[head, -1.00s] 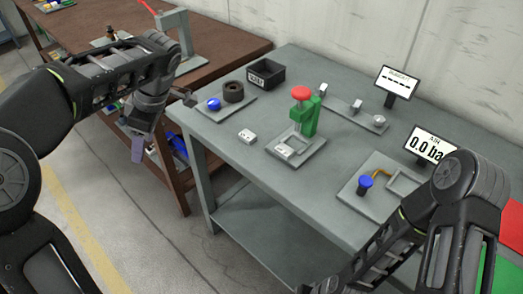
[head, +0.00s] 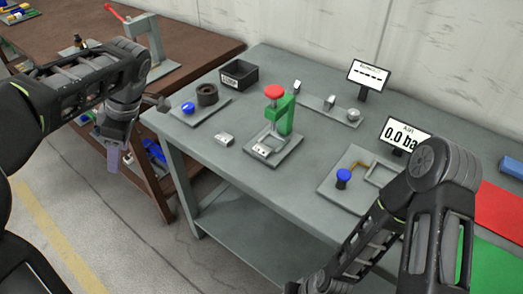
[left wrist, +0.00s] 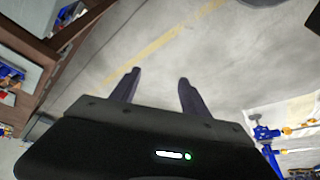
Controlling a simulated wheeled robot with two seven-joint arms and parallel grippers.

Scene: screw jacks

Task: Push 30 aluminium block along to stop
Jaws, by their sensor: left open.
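A small aluminium block (head: 224,139) lies on the grey table, left of a green press with a red knob (head: 276,92). Another small metal piece with dark marks (head: 263,150) sits on the press's base plate; I cannot read the number on either. My left gripper (head: 113,160) hangs past the table's left edge, well away from both pieces. In the left wrist view its two fingers (left wrist: 155,88) are apart with nothing between them, above bare floor. My right arm comes in at the lower right; its gripper's fingers do not show.
A plate with a blue knob and a dark ring (head: 207,95) and a black bin (head: 238,75) stand at the table's left. A rail plate with metal posts (head: 328,110), a gauge screen (head: 405,137) and a blue-capped fixture (head: 343,178) stand to the right. A brown bench (head: 185,62) is behind left.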

